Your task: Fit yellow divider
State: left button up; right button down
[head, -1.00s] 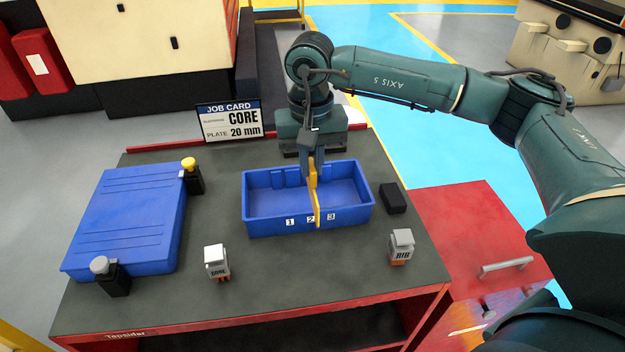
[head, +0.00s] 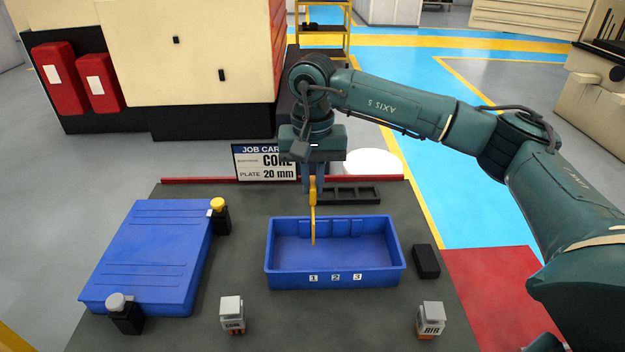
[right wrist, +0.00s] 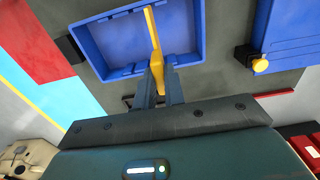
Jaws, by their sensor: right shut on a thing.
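The yellow divider (head: 313,218) is a thin upright plate. My right gripper (head: 313,183) is shut on its top end, behind and above the open blue bin (head: 290,279). The divider reaches over the bin's back part, left of its middle. In the head view its lower end is roughly in line with label 1 and short of the front wall. The bin has labels 1, 2 and 3 on its front. The right wrist view shows the divider (right wrist: 153,35) extending from the fingers (right wrist: 158,80) over the bin (right wrist: 103,68). Whether it touches the bin floor is unclear. My left gripper is out of view.
A blue slab (head: 150,255) lies left, with black clamps having yellow (head: 218,205) and grey (head: 116,301) knobs. Grey-topped blocks stand at front left (head: 232,312) and front right (head: 431,317), the latter marked RIB. A black block (head: 427,261) sits right; a job card (head: 262,163) stands behind.

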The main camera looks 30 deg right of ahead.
aim_at(313, 204)
jog(key=shift+f+b, duration=0.85)
jog(key=shift+f, duration=0.25)
notch_tip(313, 204, down, 2)
jog(key=shift+f+b, duration=0.25)
jog(key=shift+b, duration=0.7)
jog(key=shift+f+b, duration=0.35)
jog(key=shift+f, duration=0.15)
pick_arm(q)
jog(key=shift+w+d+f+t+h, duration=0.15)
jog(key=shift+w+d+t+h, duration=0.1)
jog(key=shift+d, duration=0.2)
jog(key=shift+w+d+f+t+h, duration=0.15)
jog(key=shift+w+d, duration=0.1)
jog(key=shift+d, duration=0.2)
pick_arm(e)
jog(key=shift+f, duration=0.1)
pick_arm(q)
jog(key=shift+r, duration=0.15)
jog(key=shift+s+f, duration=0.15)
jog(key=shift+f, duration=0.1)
